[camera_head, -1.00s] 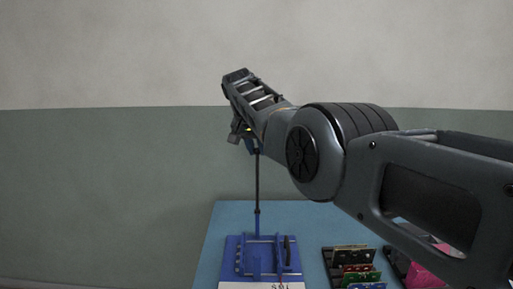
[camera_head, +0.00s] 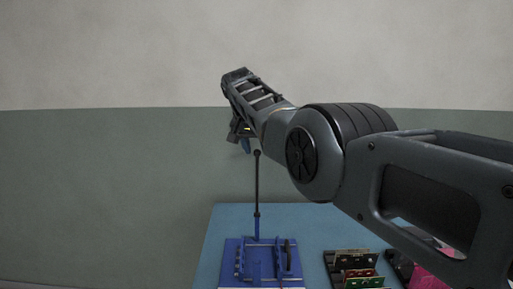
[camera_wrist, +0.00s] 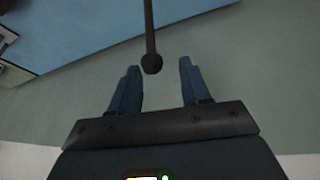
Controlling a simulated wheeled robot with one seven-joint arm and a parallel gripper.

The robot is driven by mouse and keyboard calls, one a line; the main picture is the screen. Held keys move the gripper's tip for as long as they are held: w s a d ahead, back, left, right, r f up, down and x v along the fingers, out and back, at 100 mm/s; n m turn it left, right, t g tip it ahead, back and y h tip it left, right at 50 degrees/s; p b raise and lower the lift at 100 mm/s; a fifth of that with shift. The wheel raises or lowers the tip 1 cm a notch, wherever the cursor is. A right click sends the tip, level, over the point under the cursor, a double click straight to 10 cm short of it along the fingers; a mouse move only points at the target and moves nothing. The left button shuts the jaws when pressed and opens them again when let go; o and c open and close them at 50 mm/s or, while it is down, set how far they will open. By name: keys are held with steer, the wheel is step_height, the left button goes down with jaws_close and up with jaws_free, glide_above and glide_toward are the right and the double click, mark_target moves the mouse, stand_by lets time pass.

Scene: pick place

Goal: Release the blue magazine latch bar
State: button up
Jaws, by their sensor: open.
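The blue latch fixture (camera_head: 229,270) lies on the blue table, with blue rails and a dark part on top. A thin dark rod (camera_head: 257,185) stands upright from its back edge and ends in a dark knob. My gripper (camera_head: 245,146) is open beside the rod's upper end, just left of the knob in the head view. In the wrist view, my open gripper (camera_wrist: 159,67) has one blue finger on either side of the knob (camera_wrist: 151,65), with visible gaps to both. The fingers hold nothing.
A dark rack with several coloured boards (camera_head: 352,270) stands on the table (camera_head: 310,222) right of the fixture. A pink object (camera_head: 432,262) lies further right, partly behind my arm. The air left of my gripper is clear.

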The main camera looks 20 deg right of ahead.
stand_by(0.3)
steer(key=shift+b+v, duration=0.35)
steer(key=shift+v, duration=3.45)
steer(key=shift+s, duration=0.1)
